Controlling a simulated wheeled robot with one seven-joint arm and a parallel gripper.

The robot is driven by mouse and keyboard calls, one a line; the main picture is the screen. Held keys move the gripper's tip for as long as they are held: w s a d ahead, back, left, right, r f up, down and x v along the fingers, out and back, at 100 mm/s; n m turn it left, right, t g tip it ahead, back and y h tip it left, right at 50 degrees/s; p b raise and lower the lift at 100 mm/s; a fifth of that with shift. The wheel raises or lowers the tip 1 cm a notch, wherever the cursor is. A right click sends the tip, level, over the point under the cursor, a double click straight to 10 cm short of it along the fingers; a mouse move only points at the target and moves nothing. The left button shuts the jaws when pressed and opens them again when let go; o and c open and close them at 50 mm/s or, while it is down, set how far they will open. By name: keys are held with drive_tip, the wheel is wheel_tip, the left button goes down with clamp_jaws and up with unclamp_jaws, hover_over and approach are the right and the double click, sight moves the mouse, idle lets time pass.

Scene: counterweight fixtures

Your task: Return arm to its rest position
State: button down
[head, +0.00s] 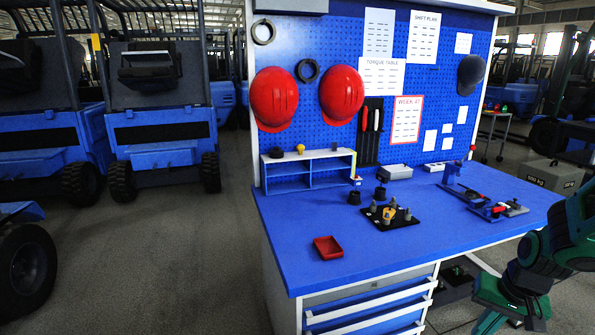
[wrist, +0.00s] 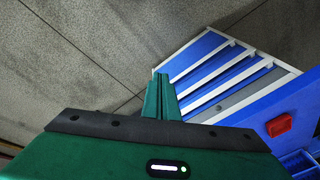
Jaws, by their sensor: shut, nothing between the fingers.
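My green arm (head: 570,225) is folded at the right side of the head view, in front of the workbench's right end. My gripper (wrist: 160,82) shows in the wrist view with its two green fingers together and nothing between them. It hangs over the grey floor, clear of the bench. The blue bench drawers (wrist: 215,75) with white handles lie beyond the fingers, to the right in that view. No object is held.
The blue workbench top (head: 300,215) carries a red tray (head: 328,247), a black fixture plate (head: 390,216) with small parts, a blue shelf (head: 310,172) and clamps at the right (head: 497,210). A grey weight block (head: 552,176) stands behind. Open floor (head: 190,260) lies left.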

drive_tip(key=s+r+g, duration=0.1)
drive_tip(key=s+r, duration=0.4)
drive_tip(key=s, duration=0.3)
drive_tip(key=s+r+g, duration=0.1)
drive_tip(key=s+r, duration=0.5)
drive_tip(key=s, duration=0.3)
drive_tip(key=shift+s+r, duration=0.2)
drive_tip(key=shift+r, duration=0.05)
drive_tip(key=shift+w+f+g, duration=0.25)
drive_tip(key=shift+w+g, duration=0.05)
drive_tip(key=shift+w, duration=0.35)
